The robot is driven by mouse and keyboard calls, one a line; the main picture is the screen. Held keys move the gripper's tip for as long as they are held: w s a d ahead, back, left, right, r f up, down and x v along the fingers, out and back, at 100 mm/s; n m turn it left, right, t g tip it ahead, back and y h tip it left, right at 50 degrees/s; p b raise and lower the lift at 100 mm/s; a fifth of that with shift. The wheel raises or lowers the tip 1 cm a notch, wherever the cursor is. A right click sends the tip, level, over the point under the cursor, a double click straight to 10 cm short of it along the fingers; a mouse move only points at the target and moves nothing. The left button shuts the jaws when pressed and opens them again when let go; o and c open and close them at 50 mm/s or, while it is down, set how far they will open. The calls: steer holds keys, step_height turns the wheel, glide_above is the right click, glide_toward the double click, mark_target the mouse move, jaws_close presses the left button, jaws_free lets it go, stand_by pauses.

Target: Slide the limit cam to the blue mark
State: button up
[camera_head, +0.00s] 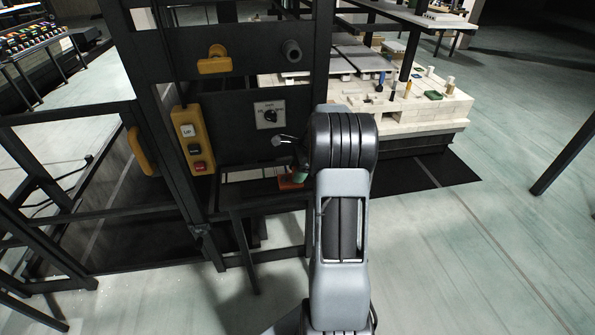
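My arm rises through the middle of the picture, and its dark rounded joint covers part of the panel. My gripper is hidden behind it, so its fingers do not show. I cannot make out the limit cam or the blue mark for certain. A small silver lever-like part (284,140) shows just left of my arm, in front of the dark panel. Below it, a small orange-red piece (289,183) with a bit of green beside it is partly covered by my arm.
A pale brick kiln car (410,112) with small items stands behind at right. Dark rails (70,115) enclose a pit at left.

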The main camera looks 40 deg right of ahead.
jaws_close()
steer(key=shift+a+r+p, duration=0.1)
steer(key=shift+r+p, duration=0.1)
steer(key=shift+p, duration=0.45)
steer(key=shift+w+a+f, duration=0.1)
steer(key=shift+f, duration=0.1)
steer(key=shift+o, duration=0.9)
jaws_free()
steer(key=p+v, duration=0.1)
steer(key=v, duration=1.3)
